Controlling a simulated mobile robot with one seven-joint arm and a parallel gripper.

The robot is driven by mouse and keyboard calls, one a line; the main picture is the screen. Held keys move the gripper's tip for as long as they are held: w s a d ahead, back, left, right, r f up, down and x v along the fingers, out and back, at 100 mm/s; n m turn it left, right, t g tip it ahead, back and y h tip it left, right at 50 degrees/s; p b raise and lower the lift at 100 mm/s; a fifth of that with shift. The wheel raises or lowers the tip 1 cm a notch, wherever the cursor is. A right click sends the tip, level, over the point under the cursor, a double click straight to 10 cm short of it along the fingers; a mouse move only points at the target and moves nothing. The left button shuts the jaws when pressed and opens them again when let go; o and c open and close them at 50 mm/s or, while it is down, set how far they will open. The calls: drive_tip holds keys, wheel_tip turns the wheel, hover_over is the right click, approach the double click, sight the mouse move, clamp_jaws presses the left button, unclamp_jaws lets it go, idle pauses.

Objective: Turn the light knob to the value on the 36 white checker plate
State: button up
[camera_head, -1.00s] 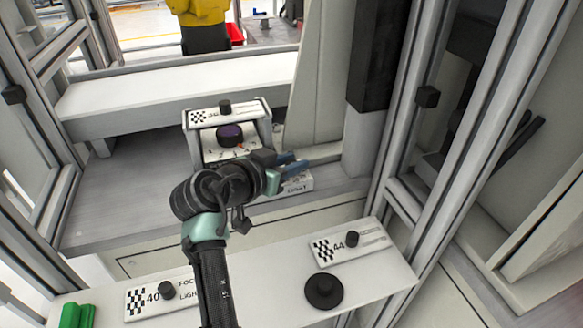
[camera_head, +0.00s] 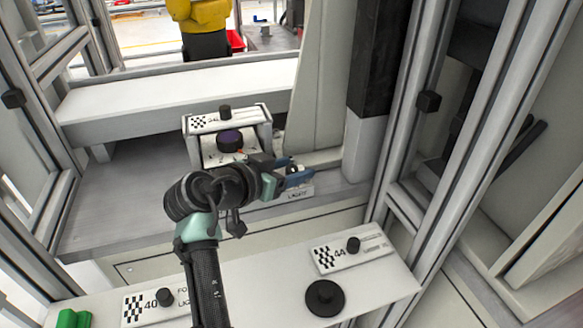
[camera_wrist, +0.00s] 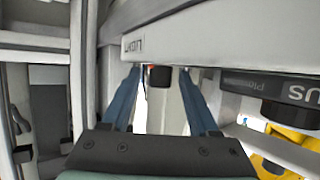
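A white plate with a checker pattern (camera_head: 203,122) stands at the top of a small box on the bench; its number looks like 36 but is small. In the wrist view, my gripper's blue fingers (camera_wrist: 160,90) are spread apart. A short dark knob with a reddish part (camera_wrist: 160,77) shows between the fingertips, below the upside-down LIGHT label (camera_wrist: 133,46). I cannot tell whether the fingers touch it. The knob's setting is not readable.
A second dark knob (camera_wrist: 290,115) is at the right in the wrist view. Plates marked 40 (camera_head: 135,308) and 44 (camera_head: 325,259), plus a black disc (camera_head: 325,298), sit on the front shelf.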

drive_tip(key=shift+r, duration=0.1)
drive_tip(key=p+v, duration=0.1)
drive_tip(key=v, duration=1.2)
